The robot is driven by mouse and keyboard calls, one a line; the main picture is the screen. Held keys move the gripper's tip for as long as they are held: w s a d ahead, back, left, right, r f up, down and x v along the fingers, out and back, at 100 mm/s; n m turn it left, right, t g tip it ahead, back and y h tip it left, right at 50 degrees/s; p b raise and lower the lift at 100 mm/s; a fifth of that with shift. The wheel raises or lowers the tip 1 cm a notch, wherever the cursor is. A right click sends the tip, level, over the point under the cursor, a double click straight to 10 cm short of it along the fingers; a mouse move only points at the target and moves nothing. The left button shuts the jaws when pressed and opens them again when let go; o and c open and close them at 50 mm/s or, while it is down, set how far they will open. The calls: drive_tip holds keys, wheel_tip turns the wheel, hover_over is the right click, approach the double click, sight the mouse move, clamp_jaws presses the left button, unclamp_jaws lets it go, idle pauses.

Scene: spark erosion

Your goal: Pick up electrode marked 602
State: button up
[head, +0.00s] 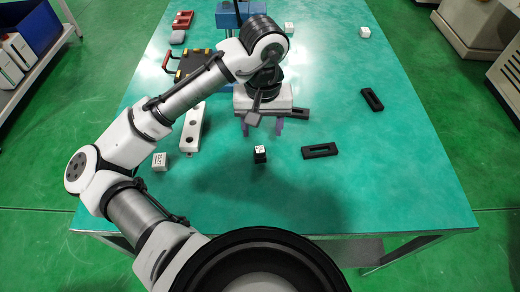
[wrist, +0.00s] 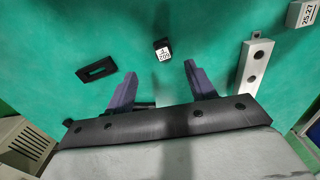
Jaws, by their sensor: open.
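A small black block with a white marked top (head: 260,154) stands on the green table near its front middle. It also shows in the wrist view (wrist: 162,49), where its label is small and seems to read 602 or similar; I cannot read it surely. My gripper (head: 262,126) is open and empty, with its two purple-grey fingers spread apart. In the wrist view the block lies beyond the gap between the fingertips (wrist: 158,78), roughly centred and not touched by either finger.
A black slotted plate (head: 320,151) lies right of the block; another (head: 372,99) lies farther right. A white bar with holes (head: 191,130) and a white block marked 25.27 (head: 160,161) are on the left. White cubes (head: 364,32) stand farther back. The front right table is clear.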

sight(260, 149)
wheel_tip(260, 149, down, 5)
drive_tip(key=shift+r, duration=0.1)
drive_tip(key=shift+w+a+f, duration=0.15)
drive_tip(key=shift+w+f, duration=0.05)
drive_tip(key=shift+f, duration=1.15)
drive_tip(key=shift+w+a+f, duration=0.15)
drive_tip(key=shift+f, duration=1.2)
drive_tip(key=c, duration=1.1)
